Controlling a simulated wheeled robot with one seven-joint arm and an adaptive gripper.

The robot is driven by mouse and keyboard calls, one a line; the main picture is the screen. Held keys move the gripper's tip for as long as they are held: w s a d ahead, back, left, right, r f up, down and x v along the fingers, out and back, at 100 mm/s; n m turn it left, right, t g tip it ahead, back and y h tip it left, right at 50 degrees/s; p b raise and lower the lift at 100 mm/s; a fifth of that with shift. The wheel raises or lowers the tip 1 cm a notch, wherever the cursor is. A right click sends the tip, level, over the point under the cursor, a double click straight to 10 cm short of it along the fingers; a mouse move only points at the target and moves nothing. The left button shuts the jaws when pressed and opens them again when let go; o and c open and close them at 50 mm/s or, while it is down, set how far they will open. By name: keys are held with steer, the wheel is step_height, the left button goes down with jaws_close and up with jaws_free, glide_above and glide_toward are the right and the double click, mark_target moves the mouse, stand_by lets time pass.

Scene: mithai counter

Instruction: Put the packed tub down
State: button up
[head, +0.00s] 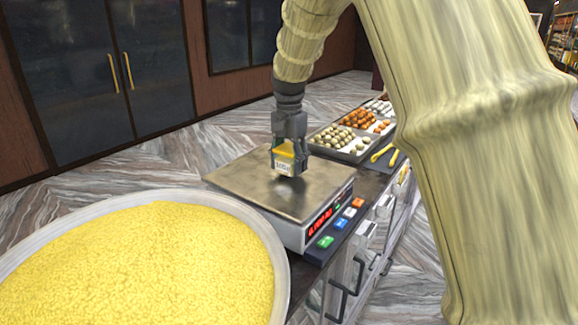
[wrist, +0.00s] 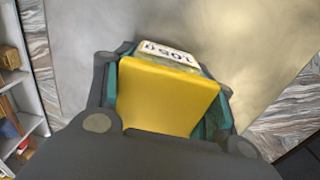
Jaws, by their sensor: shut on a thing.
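The packed tub (head: 284,163) is a small container with a yellow top and a white label with dark print. My gripper (head: 288,150) points down and is shut on the tub. The tub is over the middle of the scale's metal plate (head: 255,190); I cannot tell whether it touches the plate. In the wrist view the tub's yellow top (wrist: 168,95) fills the space between my fingers, and its label shows at the far side. The scale has a lit red display (head: 320,222) at its front.
A large round pan of yellow sweets (head: 262,215) stands at the front left. Trays of sweets (head: 318,145) lie behind the scale, with yellow tongs (head: 382,152) at their right. Coloured buttons (head: 341,224) line the counter front. Bare plate surrounds the tub.

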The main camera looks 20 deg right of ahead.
steer(key=shift+s+f, duration=0.1)
steer(key=shift+f, duration=0.35)
steer(key=shift+s+r, duration=0.1)
steer(key=shift+s, duration=0.2)
steer(key=shift+w, duration=0.15)
steer(key=o, duration=0.7)
steer(key=shift+f, duration=0.25)
steer(key=o, duration=0.3)
steer(key=shift+o, duration=0.3)
steer(key=shift+r, duration=0.1)
